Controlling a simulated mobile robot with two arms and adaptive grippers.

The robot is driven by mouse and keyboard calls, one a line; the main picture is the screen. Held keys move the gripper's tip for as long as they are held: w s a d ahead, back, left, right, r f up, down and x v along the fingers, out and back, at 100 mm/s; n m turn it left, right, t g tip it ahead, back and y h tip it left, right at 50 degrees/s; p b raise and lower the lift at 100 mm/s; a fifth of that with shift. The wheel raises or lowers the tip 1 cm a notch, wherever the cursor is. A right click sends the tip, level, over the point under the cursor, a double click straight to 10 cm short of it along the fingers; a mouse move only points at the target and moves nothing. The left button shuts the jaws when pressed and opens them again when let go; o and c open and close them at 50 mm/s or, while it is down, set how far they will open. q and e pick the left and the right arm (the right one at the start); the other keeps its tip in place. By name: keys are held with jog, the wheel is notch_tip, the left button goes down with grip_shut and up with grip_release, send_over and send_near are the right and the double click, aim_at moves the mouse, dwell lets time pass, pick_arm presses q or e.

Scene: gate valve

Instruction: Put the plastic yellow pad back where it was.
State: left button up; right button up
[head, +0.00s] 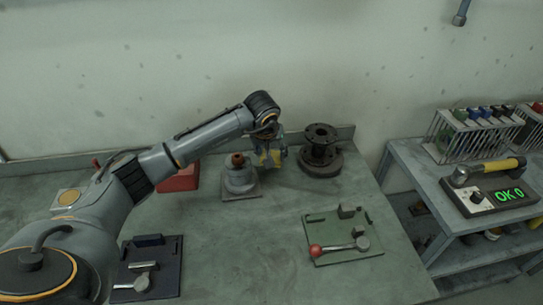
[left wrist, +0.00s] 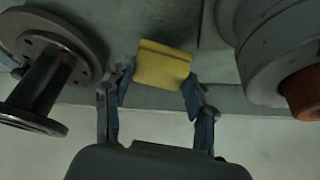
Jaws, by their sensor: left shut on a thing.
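The yellow pad (head: 271,158) is a small flat block between the fingers of my left gripper (head: 270,160), near the back of the workbench. In the left wrist view the pad (left wrist: 163,66) sits between the two blue fingertips, and my left gripper (left wrist: 157,88) is shut on it. It appears held between the grey body with a brown top (head: 239,178) and the dark flanged spool (head: 320,151). I cannot tell whether the pad touches the bench. My right gripper is not in view.
A green plate (head: 343,234) with a red-knobbed lever lies front right; a dark plate (head: 148,268) lies front left. A red box (head: 179,178) stands behind my arm. The bench's front middle is clear.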

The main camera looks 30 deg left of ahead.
pick_arm(q)
notch_tip(320, 180, down, 2)
jog(key=shift+d+p, duration=0.1)
jog(key=shift+p, duration=0.2)
jog(key=shift+f, duration=0.1)
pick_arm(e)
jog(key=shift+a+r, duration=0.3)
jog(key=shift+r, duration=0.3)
pick_arm(q)
jog(key=shift+f, duration=0.15)
jog(key=o, duration=1.1)
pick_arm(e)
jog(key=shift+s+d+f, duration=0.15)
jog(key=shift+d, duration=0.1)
